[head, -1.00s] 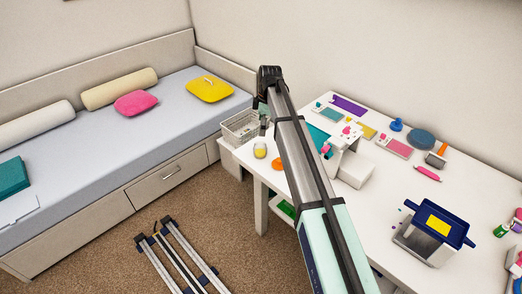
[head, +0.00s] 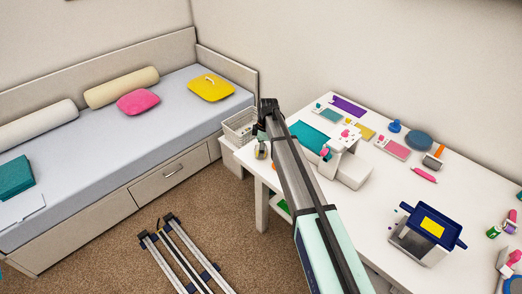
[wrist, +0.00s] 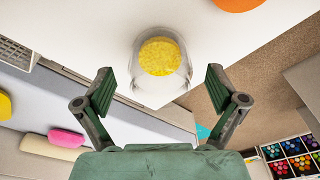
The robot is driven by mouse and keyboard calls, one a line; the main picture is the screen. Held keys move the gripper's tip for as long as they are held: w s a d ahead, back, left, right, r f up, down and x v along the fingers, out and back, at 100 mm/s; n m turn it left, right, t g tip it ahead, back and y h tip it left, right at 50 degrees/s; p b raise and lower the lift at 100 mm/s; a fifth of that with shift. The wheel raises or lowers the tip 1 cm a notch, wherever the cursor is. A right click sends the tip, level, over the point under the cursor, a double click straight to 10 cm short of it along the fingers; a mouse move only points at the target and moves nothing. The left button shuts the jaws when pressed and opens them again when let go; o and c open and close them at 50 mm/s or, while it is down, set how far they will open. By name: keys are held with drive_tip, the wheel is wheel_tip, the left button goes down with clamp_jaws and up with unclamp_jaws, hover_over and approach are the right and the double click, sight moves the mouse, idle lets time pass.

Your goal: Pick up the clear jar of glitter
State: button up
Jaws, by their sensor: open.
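The clear jar of glitter (wrist: 160,57), with yellow glitter in it, stands near the corner of the white table (wrist: 95,30) in the wrist view. It also shows in the head view (head: 260,153), partly hidden by my gripper. My gripper (wrist: 160,88) is open and empty. Its two green fingers are spread to either side of the jar's near end, with clear gaps, and the jar lies mostly beyond the fingertips. In the head view my gripper (head: 262,140) is just above and beside the jar.
A wire basket (head: 240,126) stands behind the jar, near the bed. An orange item (wrist: 238,4) lies on the table past the jar. Carpet is below the table corner.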

drive_tip(key=shift+a+f, duration=0.15)
drive_tip(key=shift+f, duration=0.65)
drive_tip(key=c, duration=1.2)
drive_tip(key=shift+c, duration=0.2)
drive_tip(key=shift+r, duration=0.15)
